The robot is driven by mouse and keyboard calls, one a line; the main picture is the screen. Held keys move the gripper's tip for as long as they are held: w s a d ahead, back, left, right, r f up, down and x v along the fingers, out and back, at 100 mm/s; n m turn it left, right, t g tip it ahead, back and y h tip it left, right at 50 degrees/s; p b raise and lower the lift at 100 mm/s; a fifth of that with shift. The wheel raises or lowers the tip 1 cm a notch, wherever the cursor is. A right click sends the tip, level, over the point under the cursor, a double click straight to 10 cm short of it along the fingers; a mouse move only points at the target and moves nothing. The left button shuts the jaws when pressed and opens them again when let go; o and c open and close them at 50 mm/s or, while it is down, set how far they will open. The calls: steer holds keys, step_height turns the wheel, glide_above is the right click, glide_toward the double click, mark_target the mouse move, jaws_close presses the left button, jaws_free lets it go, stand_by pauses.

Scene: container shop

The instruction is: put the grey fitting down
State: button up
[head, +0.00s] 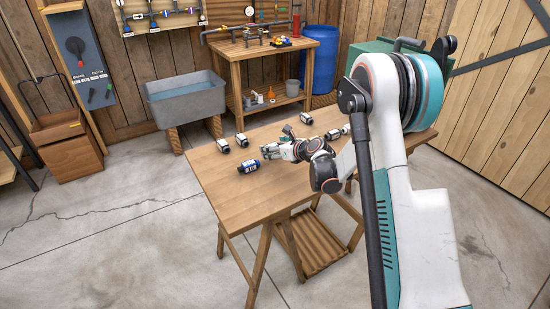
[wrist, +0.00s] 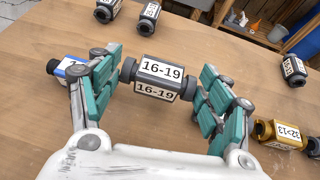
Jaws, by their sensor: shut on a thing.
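The grey fitting (wrist: 158,70) with white "16-19" labels sits crosswise between the two teal-padded fingers of my gripper (wrist: 162,80) in the wrist view. My gripper is shut on it, one finger at each end. In the head view my gripper (head: 284,146) is low over the wooden table, and the held fitting is hard to make out there. I cannot tell whether the fitting touches the tabletop.
On the table (head: 225,190) a blue-and-white fitting (head: 248,166) lies left of my gripper. Several grey-and-white fittings (head: 222,145) stand around the far side. A gold fitting (wrist: 280,133) is at the wrist view's right. The table's near left is clear.

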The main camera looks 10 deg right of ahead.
mark_target(275, 163)
step_height(275, 163, down, 4)
steer(key=shift+r+b, duration=0.1)
steer(key=shift+b, duration=0.55)
steer(key=o, duration=0.8)
